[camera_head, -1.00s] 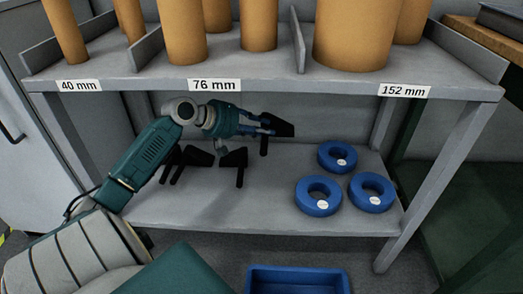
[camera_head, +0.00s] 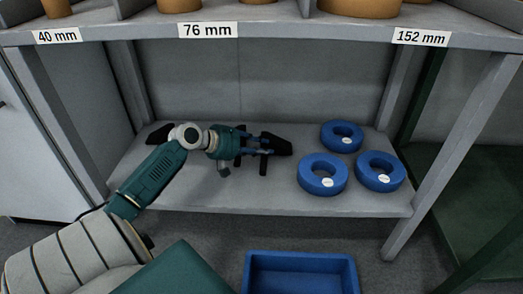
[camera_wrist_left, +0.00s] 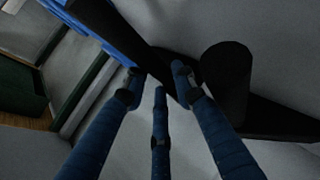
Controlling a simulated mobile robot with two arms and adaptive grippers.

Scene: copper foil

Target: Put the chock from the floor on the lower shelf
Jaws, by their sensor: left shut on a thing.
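The chock (camera_head: 279,145), a black wedge with a short leg hanging below it, is in the fingers of my left gripper (camera_head: 262,145). It is over the lower shelf (camera_head: 225,195), left of the blue rings, with its leg low near the shelf top. I cannot tell whether it touches the shelf. In the left wrist view the blue fingers of my left gripper (camera_wrist_left: 160,88) are shut on the dark chock (camera_wrist_left: 125,28), which runs across between them. Other black chocks (camera_head: 158,135) stand on the shelf, partly hidden behind my left arm. My right gripper is not in view.
Several blue rings (camera_head: 322,186) lie on the right of the lower shelf, close to the held chock. A blue bin (camera_head: 300,262) is on the floor in front. The upper shelf edge (camera_head: 310,35), with size labels, is above. The shelf's front middle is bare.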

